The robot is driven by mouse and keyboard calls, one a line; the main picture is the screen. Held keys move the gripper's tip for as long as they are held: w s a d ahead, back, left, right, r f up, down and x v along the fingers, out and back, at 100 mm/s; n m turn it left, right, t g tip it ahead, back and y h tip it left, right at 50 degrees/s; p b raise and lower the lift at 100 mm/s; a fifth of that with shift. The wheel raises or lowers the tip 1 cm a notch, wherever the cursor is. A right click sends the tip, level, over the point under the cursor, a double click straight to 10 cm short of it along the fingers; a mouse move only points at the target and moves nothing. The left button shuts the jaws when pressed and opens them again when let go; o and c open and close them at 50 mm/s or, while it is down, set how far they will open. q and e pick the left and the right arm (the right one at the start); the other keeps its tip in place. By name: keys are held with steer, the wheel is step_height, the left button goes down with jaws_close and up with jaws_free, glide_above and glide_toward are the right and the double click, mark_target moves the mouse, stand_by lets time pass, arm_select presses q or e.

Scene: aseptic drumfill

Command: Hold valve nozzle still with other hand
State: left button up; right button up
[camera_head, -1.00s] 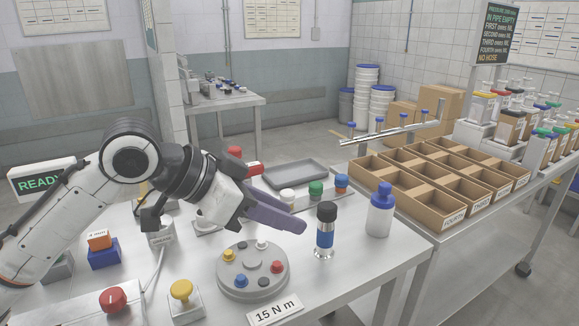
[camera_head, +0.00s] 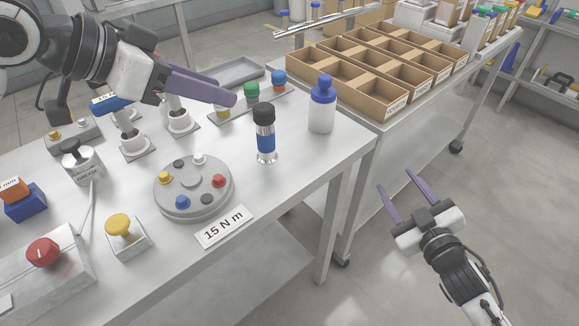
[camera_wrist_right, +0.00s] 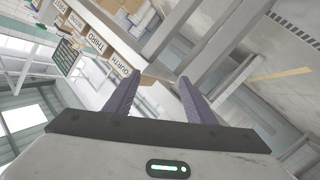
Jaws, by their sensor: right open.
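An upright cylinder with a black top, a blue band and a clear or metal lower end (camera_head: 265,140) stands on the left-hand table; I cannot tell whether it is the valve nozzle. My left gripper (camera_head: 231,99) has purple fingers and reaches in above the table, behind and left of that cylinder, apparently not touching it. Its fingers overlap in this view, so their gap is hidden. My right gripper (camera_head: 394,180) is open and empty, beyond the table's right edge over the floor. Its spread purple fingers also show in the right wrist view (camera_wrist_right: 157,82).
A round grey turntable with coloured knobs (camera_head: 194,187) and a "15 N m" sign (camera_head: 223,227) stand near the front edge. A white bottle with a blue cap (camera_head: 322,105) is near the right corner. Floor shows below my right gripper.

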steer(key=w+a+r+n+t+y, duration=0.15)
steer(key=w+r, duration=0.35)
steer(key=r, duration=0.5)
steer(key=m+g+y, duration=0.1)
steer(key=m+y, duration=0.3)
glide_toward(269, 139)
steer(key=shift+w+a+r+h, duration=0.1)
steer(key=shift+w+h, duration=0.15)
steer(key=shift+w, duration=0.4)
steer(key=shift+a+m, duration=0.25)
steer(key=x, duration=1)
steer(key=c, duration=1.2)
